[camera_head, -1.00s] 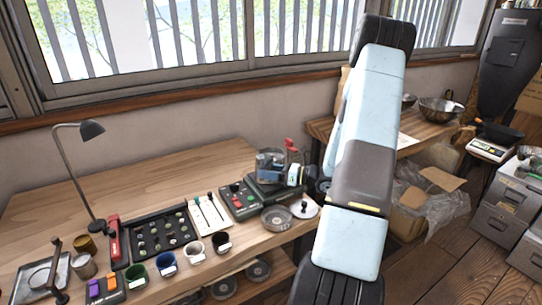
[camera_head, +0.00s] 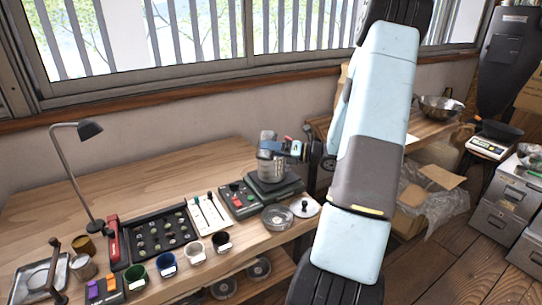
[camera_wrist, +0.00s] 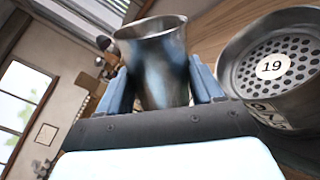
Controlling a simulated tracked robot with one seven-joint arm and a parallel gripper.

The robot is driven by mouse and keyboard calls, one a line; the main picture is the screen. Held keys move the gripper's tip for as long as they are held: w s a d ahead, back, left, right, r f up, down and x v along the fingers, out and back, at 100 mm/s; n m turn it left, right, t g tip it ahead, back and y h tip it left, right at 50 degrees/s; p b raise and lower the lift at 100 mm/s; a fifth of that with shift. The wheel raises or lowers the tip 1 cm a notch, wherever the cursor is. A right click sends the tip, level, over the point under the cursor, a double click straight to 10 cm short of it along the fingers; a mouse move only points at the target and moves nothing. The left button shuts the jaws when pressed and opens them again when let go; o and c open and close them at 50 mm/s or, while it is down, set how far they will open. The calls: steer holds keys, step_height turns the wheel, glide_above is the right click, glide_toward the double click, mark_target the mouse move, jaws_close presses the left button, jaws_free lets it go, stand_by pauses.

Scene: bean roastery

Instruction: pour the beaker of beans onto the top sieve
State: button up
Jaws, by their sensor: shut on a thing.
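My gripper (camera_wrist: 162,84) is shut on a metal beaker (camera_wrist: 152,62), with a blue finger on either side of it. The beaker's rim is toward the top of the wrist view; its contents are hidden. A metal sieve (camera_wrist: 308,97) with a perforated floor and a white "19" label is beside it at the right, and no beans show on its visible floor. In the head view the sieve stack (camera_head: 270,170) stands on a dark green base (camera_head: 273,188). My gripper (camera_head: 296,150) is at the stack's upper right; the beaker is hard to make out there.
A round metal pan (camera_head: 277,217) and a white lid with a black knob (camera_head: 306,208) lie in front of the base. A control box (camera_head: 238,199), a black tray (camera_head: 160,237) and several coloured cups stand to the left. The back left of the bench is clear.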

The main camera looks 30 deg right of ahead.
mark_target(273, 139)
steer(key=shift+r, duration=0.15)
steer(key=shift+f+m, duration=0.3)
steer(key=shift+m, duration=0.65)
steer(key=shift+f+m, duration=0.25)
steer(key=shift+m, duration=0.7)
steer(key=shift+w+r+m+p, duration=0.1)
steer(key=shift+r+m+p, duration=0.2)
steer(key=shift+m+p, duration=0.4)
steer(key=shift+r, duration=0.1)
steer(key=shift+w+d+f+m+p, duration=0.3)
steer(key=shift+w+d+m, duration=0.25)
steer(key=shift+m, duration=0.55)
steer(key=shift+w+r+m+p, duration=0.15)
steer(key=shift+r+m+p, duration=0.25)
steer(key=shift+m, duration=0.5)
steer(key=shift+w+d+r+m+p, duration=0.15)
steer(key=shift+d+r+m+p, duration=0.1)
steer(key=shift+m+p, duration=0.3)
steer(key=shift+w+d+r+m+p, duration=0.15)
steer(key=shift+w+r+m+p, duration=0.2)
steer(key=shift+m, duration=0.45)
steer(key=shift+d+r+m+p, duration=0.15)
steer(key=shift+d+m+p, duration=0.05)
steer(key=shift+m+p, duration=0.4)
stand_by(1.2)
